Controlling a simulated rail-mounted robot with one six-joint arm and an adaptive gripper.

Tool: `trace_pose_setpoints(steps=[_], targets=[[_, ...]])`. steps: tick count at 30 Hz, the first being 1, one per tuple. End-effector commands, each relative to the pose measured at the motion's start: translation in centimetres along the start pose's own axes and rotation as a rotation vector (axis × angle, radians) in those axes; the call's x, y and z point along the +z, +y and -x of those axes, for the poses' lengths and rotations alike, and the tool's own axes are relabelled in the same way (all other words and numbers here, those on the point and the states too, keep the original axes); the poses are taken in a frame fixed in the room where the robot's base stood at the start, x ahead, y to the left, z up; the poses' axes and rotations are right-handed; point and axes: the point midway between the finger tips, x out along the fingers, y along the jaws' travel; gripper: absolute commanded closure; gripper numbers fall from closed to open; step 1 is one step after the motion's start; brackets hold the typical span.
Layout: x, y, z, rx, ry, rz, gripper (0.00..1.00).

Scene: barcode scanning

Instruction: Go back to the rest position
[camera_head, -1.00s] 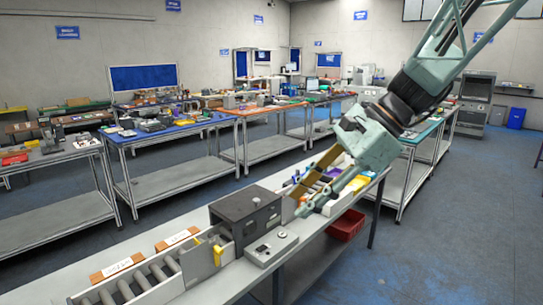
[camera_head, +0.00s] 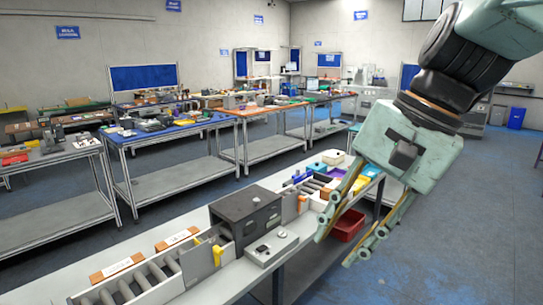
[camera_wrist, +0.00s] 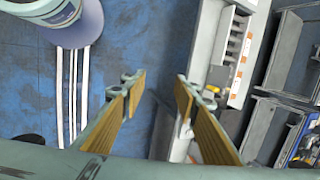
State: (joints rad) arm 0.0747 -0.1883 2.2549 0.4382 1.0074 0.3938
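My gripper (camera_head: 342,246) is at the right of the head view, pointing down, in front of the near edge of the scanning bench (camera_head: 190,290). Its two fingers are spread apart with nothing between them. In the wrist view my gripper (camera_wrist: 158,100) also shows open, with bare floor and part of the bench edge beyond the fingers. On the bench stands a dark box-shaped scanner housing (camera_head: 245,217) over a roller conveyor (camera_head: 140,280).
A red bin (camera_head: 348,226) sits below the bench edge, close behind my gripper. Coloured containers (camera_head: 362,183) stand at the bench's far end. A grey control box (camera_head: 271,248) stands by the scanner housing. Floor (camera_head: 450,270) to the right is clear.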

Motion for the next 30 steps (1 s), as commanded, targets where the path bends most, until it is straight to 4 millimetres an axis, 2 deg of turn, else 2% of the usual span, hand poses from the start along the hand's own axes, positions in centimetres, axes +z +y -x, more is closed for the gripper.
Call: trace_pose_setpoints(steps=[9,30], targets=[[2.5,4.3,1.3,0.057,0.086,0.192,0.72],[6.0,13.7,3.4,0.209,0.264,0.606,0.72]])
